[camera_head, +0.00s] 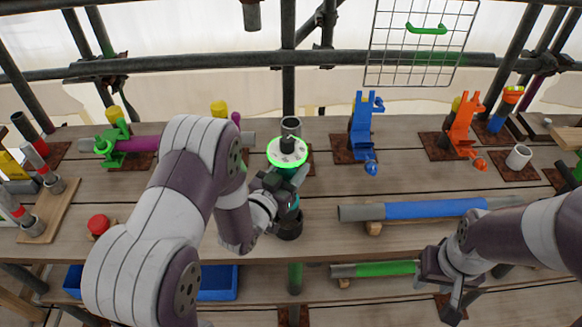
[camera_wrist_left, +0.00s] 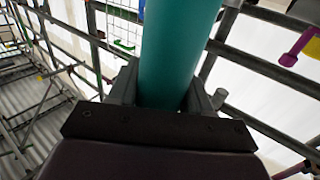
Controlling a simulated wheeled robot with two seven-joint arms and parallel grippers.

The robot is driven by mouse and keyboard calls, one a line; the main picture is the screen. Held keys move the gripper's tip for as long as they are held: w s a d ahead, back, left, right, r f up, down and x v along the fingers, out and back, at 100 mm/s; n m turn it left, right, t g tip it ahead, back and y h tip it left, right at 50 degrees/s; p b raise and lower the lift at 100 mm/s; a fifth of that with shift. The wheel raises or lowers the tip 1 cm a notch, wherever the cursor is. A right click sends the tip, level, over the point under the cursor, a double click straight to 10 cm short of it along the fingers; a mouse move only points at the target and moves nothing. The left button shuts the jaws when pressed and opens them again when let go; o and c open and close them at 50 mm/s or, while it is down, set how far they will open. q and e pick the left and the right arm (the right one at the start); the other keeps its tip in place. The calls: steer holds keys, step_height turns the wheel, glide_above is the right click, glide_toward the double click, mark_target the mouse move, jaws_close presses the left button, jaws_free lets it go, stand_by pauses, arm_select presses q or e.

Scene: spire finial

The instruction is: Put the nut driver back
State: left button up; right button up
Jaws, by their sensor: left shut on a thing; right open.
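My left gripper (camera_head: 288,180) is shut on a teal cylinder (camera_head: 294,204), which I take to be the nut driver. In the left wrist view the teal cylinder (camera_wrist_left: 178,55) fills the space between the two fingers. In the head view it looks upright above a dark round holder (camera_head: 290,226); I cannot tell whether its lower end is inside. A white disc with a bright green rim and dark top (camera_head: 287,151) shows just above the gripper; its link to the cylinder is unclear. My right gripper (camera_head: 456,298) is open and empty at the lower right, beyond the table's front edge.
A grey and blue tube (camera_head: 430,209) lies on blocks right of the holder. Blue (camera_head: 361,125) and orange (camera_head: 462,125) clamps stand behind. A red knob (camera_head: 98,224) is at left, a wire grid (camera_head: 420,45) hangs behind, and a blue bin (camera_head: 218,283) sits below.

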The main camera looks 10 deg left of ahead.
arm_select(q)
steer(key=shift+f+b, duration=3.3)
steer(key=shift+f, duration=0.5)
steer(key=o, duration=1.7)
steer(key=shift+f, duration=0.1)
